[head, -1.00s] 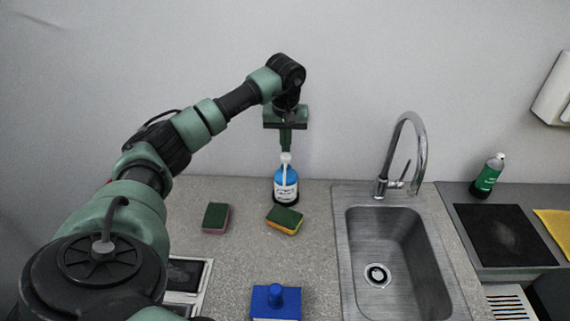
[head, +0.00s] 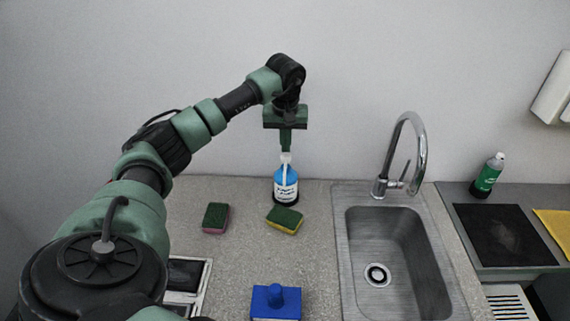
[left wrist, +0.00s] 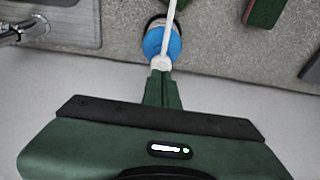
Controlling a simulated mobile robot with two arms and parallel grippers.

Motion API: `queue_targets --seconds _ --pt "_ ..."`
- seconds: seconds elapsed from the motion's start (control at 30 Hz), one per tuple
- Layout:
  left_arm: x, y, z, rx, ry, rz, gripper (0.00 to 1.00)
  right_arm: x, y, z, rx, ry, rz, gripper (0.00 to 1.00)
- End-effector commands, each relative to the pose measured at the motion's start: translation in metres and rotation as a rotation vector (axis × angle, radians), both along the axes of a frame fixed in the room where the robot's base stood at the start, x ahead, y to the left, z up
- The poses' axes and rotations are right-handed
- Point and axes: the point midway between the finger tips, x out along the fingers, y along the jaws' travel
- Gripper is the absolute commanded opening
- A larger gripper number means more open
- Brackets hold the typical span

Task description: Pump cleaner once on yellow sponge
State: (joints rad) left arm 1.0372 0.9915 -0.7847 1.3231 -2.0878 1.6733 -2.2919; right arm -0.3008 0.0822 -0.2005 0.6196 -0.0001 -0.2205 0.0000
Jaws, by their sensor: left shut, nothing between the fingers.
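The cleaner bottle (head: 285,187) is blue with a white label and a white pump head (head: 286,159). It stands upright at the back of the counter, and its blue top also shows in the left wrist view (left wrist: 172,42). My left gripper (head: 286,150) is shut and empty, pointing down with its fingertips at the top of the pump head; I cannot tell whether they touch. The yellow sponge (head: 284,220) with a green top lies on the counter just in front of the bottle. My right gripper is not in view.
A pink sponge with a green top (head: 216,218) lies to the left. A blue block with a knob (head: 275,302) is at the front. The sink (head: 394,260) and its tap (head: 413,140) are on the right. A green bottle (head: 487,176) stands beyond. The wall is close behind the cleaner.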

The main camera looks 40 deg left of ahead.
Motion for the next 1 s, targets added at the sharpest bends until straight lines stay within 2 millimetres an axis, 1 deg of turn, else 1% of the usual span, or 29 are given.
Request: queue_targets --seconds 0.53,1.0 --pt "0.000 0.000 -0.002 0.000 0.000 0.000 0.00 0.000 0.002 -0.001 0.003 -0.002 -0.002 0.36" --pt "0.000 0.000 -0.018 0.000 0.001 0.000 0.00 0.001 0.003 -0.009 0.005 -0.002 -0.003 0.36"
